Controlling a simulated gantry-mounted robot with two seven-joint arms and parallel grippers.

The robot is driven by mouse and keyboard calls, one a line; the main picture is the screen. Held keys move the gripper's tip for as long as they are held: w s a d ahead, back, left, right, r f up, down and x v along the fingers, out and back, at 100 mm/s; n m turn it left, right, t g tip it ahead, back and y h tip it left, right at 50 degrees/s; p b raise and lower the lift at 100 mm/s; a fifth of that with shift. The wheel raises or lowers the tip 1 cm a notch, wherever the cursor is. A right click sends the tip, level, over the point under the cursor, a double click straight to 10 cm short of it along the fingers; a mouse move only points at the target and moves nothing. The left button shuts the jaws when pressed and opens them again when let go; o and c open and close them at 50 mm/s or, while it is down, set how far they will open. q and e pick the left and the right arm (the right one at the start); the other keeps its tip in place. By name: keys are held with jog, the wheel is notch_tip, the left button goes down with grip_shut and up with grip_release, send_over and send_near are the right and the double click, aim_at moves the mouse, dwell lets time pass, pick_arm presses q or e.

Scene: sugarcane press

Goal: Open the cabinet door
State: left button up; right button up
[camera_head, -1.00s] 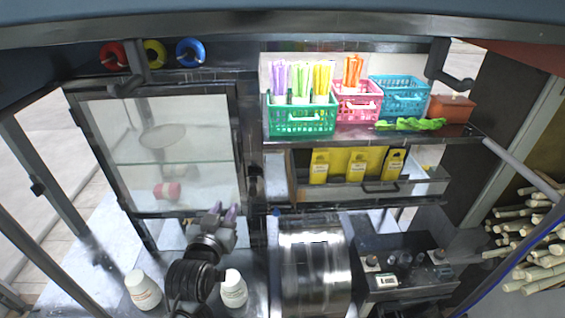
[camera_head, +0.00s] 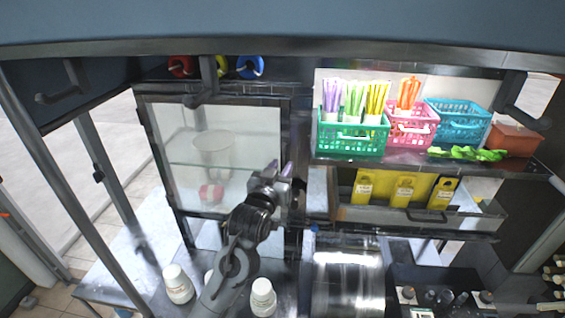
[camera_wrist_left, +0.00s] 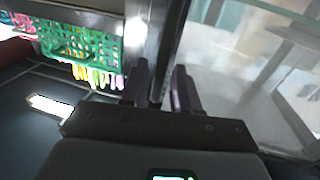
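The cabinet (camera_head: 215,92) stands at left in the head view, with a dark frame and a glass door (camera_head: 180,135). The door looks closed. Through the glass I see a pale container (camera_head: 213,150) and a red-and-white item (camera_head: 211,194). My left gripper (camera_head: 279,170) is at the door's right edge, fingers pointing up. In the left wrist view its two fingers (camera_wrist_left: 161,65) are apart, with a dark upright bar (camera_wrist_left: 157,88) between them; I cannot tell whether they touch it. The glass door (camera_wrist_left: 240,80) fills the right of that view. My right gripper is not in view.
Green (camera_head: 350,142), pink (camera_head: 410,132) and blue (camera_head: 458,120) baskets stand on the shelf at right. Yellow packets (camera_head: 403,190) sit below. White bottles (camera_head: 177,283) stand on the counter under my left arm. A metal drum (camera_head: 348,285) is right of the arm.

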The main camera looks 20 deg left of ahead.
pick_arm(q)
jog(key=shift+w, duration=0.8)
grip_shut()
